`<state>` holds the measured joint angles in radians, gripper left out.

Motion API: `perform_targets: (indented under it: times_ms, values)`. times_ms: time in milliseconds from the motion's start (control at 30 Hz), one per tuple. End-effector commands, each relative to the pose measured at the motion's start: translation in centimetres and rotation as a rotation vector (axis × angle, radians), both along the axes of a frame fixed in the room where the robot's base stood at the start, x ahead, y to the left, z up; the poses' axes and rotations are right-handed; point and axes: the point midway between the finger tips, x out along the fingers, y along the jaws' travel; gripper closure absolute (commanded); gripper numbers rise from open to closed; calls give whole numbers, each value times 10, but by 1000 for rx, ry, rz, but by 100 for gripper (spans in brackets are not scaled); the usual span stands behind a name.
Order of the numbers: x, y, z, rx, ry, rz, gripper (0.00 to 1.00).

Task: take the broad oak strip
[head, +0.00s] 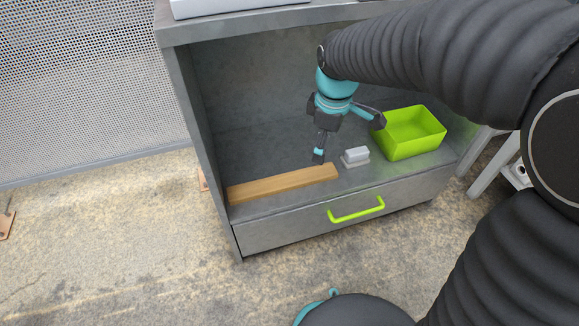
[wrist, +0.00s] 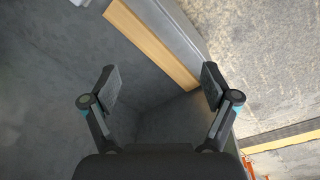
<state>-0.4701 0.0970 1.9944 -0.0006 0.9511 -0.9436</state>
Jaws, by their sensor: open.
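The broad oak strip (head: 283,185) lies flat along the front edge of the grey shelf, at its left side in the head view. In the wrist view the strip (wrist: 153,43) runs diagonally at the upper middle, beside the shelf's front edge. My gripper (head: 318,157) is above the shelf, near the strip's right end in the head view. In the wrist view my gripper (wrist: 158,85) is open, with nothing between its fingers. The strip lies beyond the fingertips there. The head view does not clearly show the gap between gripper and strip.
A small white and grey block (head: 355,157) sits right of the strip. A lime-green bin (head: 412,133) stands further right. Below the shelf is a drawer with a green handle (head: 357,211). The cabinet's left wall (head: 190,110) and top (head: 240,24) enclose the shelf.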

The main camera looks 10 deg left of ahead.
Motion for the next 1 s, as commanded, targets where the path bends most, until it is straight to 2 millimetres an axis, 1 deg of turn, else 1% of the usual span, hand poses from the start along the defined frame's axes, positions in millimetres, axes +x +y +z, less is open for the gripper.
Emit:
perform_targets:
  times_ms: [33, 200, 300, 433, 533, 667, 900, 1000]
  values:
    - [7, 15, -12, -12, 11, 82, 14]
    - [26, 56, -44, -43, 38, 359, 14]
    - [33, 77, -60, -57, 50, 494, 14]
    - [38, 97, -77, -68, 63, 626, 14]
    - [40, 106, -85, -72, 69, 684, 14]
    - [41, 109, -97, -75, 72, 709, 14]
    - [40, 109, -140, -75, 74, 708, 14]
    - [41, 109, -155, -75, 72, 707, 14]
